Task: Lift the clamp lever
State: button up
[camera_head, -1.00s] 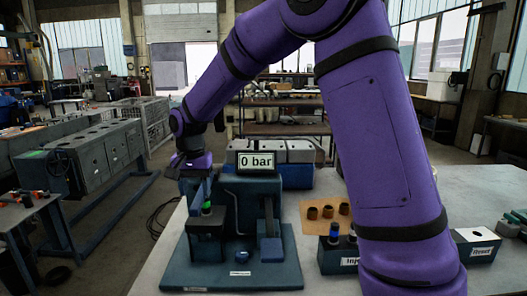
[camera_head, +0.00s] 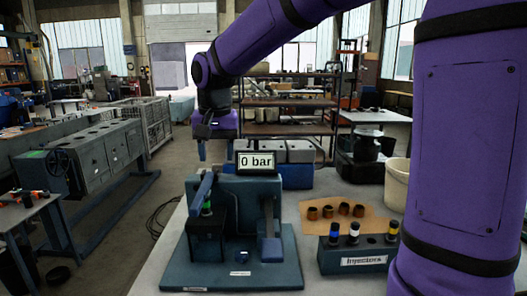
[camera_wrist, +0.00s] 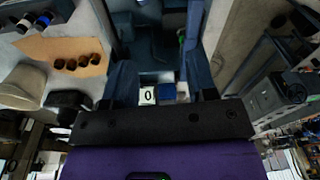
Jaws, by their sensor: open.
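A green-banded injector (camera_head: 207,207) stands upright in the block beside the lever. My gripper (camera_head: 215,155) hangs above and beyond the lever, apart from it, with nothing seen between its fingers. In the wrist view the fingers (camera_wrist: 160,78) are spread, and the stand lies upside down beyond them. I cannot clearly pick out the lever in that view.
The "0 bar" display (camera_head: 256,162) stands right of my gripper, at the back of the stand. An injector rack (camera_head: 357,262) and an orange mat (camera_head: 375,229) with several copper sleeves lie to the right. A white bucket (camera_head: 397,183) stands behind them.

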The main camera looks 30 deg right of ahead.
jog(key=s+d+r+n+t, duration=0.1)
jog(key=s+d, duration=0.1)
jog(key=s, duration=0.4)
jog(key=s+d+r+n, duration=0.1)
jog(key=s+d+r, duration=0.1)
jog(key=s, duration=0.5)
jog(key=shift+d+t, duration=0.4)
